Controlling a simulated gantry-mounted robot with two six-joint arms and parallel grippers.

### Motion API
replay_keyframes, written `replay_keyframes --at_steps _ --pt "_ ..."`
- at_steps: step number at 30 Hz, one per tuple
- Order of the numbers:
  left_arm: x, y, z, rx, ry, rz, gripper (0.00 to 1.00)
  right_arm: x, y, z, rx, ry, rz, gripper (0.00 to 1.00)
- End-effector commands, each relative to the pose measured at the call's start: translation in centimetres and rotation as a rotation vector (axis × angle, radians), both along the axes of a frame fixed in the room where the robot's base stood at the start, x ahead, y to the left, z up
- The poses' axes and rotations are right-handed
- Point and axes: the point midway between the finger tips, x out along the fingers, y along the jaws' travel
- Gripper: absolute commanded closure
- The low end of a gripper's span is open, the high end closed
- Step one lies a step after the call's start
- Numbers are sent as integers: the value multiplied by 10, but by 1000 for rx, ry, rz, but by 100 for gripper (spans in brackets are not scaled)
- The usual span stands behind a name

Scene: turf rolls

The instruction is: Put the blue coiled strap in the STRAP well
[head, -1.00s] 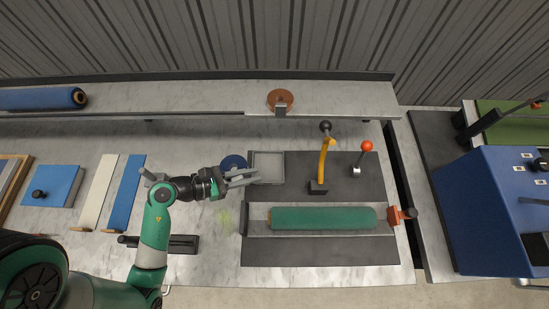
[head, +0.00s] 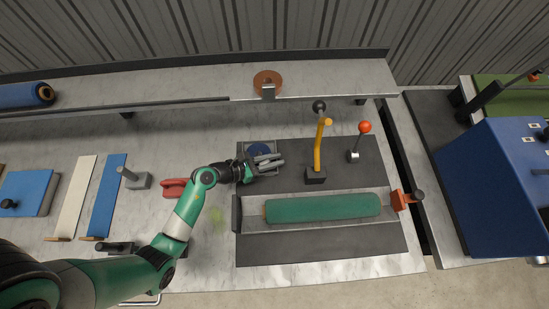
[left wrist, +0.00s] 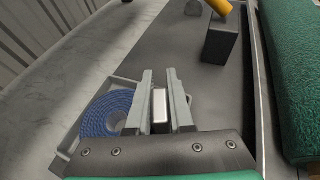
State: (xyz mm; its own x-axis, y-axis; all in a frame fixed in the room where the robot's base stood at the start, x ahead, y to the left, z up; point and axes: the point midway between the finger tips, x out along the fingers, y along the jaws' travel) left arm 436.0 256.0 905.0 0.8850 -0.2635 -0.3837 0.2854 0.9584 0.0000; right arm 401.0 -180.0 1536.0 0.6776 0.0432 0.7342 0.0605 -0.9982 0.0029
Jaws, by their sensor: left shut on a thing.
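The blue coiled strap (head: 259,149) shows just beyond my left gripper (head: 282,164), within the outline of the shallow grey STRAP well (head: 243,147). In the left wrist view the coil (left wrist: 107,113) lies flat inside the rim of the well (left wrist: 68,143); whether it rests on the floor of the well I cannot tell. My left gripper (left wrist: 159,103) is shut on a small pale block, seemingly the strap's end piece; a finger hides where it joins the coil. My right gripper is not in view.
A yellow lever (head: 322,145) and an orange-knobbed lever (head: 361,141) stand right of the well. A green turf roll (head: 322,208) lies in front. A red handle (head: 175,188) is at the left. A brown disc (head: 267,80) sits on the back shelf.

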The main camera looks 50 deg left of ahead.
Motion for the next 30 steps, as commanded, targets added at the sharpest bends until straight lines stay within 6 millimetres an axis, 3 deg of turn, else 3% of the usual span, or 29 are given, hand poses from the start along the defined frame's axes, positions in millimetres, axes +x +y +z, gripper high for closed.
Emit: replay_keyframes --at_steps 8,9,14,26,30 --pt "0 0 -1 1 -1 1 100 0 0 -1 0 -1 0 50" --pt "0 0 -1 1 0 1 77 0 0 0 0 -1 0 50" --pt "0 0 -1 1 0 1 50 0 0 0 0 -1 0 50" --pt "0 0 2 1 0 1 50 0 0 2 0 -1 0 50" --pt "-13 5 9 2 2 5 50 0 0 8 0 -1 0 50"
